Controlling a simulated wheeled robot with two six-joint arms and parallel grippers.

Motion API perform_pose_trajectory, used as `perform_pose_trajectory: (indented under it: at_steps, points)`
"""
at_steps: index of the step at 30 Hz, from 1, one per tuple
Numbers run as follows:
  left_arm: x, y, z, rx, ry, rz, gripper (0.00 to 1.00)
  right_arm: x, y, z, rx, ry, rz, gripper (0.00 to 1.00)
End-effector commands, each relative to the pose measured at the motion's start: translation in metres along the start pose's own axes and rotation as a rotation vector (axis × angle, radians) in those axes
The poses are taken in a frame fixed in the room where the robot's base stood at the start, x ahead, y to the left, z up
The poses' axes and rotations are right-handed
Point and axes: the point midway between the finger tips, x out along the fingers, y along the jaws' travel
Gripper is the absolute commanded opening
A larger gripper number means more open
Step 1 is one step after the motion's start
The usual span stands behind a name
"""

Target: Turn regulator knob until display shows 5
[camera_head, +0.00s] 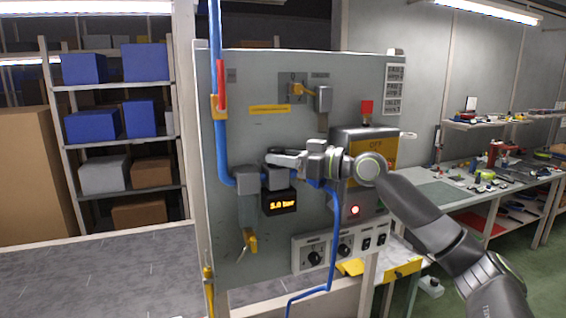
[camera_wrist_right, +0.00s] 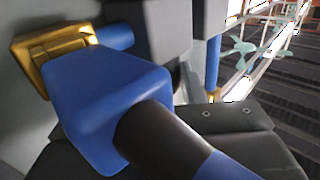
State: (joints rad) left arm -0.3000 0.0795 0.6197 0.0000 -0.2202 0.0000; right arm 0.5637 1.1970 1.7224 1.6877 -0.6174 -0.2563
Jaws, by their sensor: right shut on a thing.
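The regulator (camera_head: 273,180) is mounted on the grey panel, between a grey filter unit and the blue piping. Its display (camera_head: 280,202) hangs just below and glows orange; it appears to read 5.0 bar, in small digits. My right gripper (camera_head: 274,160) reaches in from the right and is shut on the regulator knob at the top of the regulator. The fingers hide most of the knob. In the right wrist view a blue fitting with a brass part fills the left, and a dark finger (camera_wrist_right: 225,122) shows low down. My left gripper is not in view.
The grey panel (camera_head: 270,130) carries a blue pipe (camera_head: 222,130) with a red handle and a blue hose (camera_head: 334,240) below my arm. A control box (camera_head: 360,145) with a red lamp stands close behind my wrist. Black knobs sit on a lower strip (camera_head: 300,246).

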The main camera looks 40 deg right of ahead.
Motion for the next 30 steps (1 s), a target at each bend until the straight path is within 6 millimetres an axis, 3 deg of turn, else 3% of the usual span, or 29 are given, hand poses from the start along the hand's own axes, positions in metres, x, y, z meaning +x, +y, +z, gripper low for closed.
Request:
perform_pose_trajectory:
  at_steps: [8, 9, 11, 22, 30]
  points:
    - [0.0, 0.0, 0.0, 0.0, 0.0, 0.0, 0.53, 0.0, 0.0, 0.0, 0.001, 0.001, -0.002, 0.14]
    - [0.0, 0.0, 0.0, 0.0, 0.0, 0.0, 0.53, 0.0, 0.0, 0.0, 0.001, 0.001, -0.002, 0.39]
    - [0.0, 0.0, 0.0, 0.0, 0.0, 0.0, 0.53, 0.0, 0.0, 0.0, 0.001, 0.001, -0.002, 0.46]
    - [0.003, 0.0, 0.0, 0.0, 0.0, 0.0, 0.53, -0.003, 0.0, 0.001, 0.0, 0.0, -0.002, 0.46]
    - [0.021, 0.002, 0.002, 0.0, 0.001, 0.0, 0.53, -0.025, 0.001, 0.004, -0.005, -0.003, 0.001, 0.46]
